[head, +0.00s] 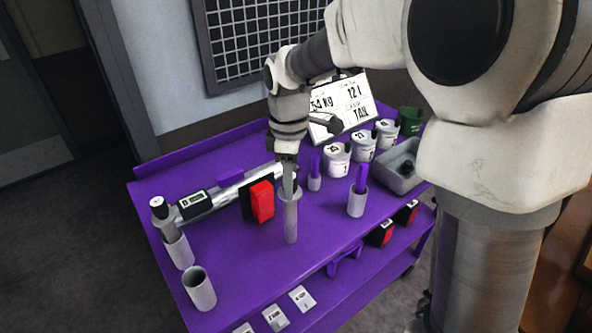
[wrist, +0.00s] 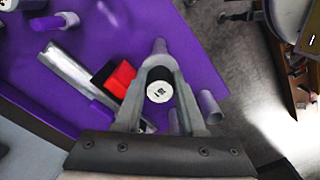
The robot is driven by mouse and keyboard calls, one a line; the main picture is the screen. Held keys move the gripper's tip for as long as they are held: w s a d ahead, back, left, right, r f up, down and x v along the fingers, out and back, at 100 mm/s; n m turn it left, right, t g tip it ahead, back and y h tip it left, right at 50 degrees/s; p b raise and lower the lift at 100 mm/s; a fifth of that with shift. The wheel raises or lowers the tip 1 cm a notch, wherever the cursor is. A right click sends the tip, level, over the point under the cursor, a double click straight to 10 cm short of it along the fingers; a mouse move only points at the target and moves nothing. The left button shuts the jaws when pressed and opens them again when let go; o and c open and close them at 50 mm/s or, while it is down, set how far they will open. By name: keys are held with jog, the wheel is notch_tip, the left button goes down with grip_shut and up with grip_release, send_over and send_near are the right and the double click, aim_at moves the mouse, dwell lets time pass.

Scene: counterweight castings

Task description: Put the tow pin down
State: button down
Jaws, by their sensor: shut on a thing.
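My gripper (head: 289,182) is shut on the tow pin (head: 290,215), a grey metal pin with a wider collar near its top. The pin hangs upright, just right of a red block, over the purple cart top. I cannot tell whether its lower end touches the surface. In the wrist view, the pin's round, labelled white end (wrist: 158,92) shows between the two fingers. An empty grey tube (head: 199,290) stands open at the cart's front left corner. Behind it, another grey tube (head: 178,252) has a dark-capped pin (head: 159,208) standing in it.
A silver bar (head: 208,203) with the red block (head: 262,201) lies left of my gripper. Cups with purple handles (head: 357,202), white pots (head: 337,158) and a grey bin (head: 399,175) stand to the right. The front middle of the purple cart (head: 248,262) is clear.

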aim_at(290, 212)
jog(key=shift+f, duration=1.35)
jog(key=c, duration=0.5)
grip_release()
jog(key=shift+f, duration=0.1)
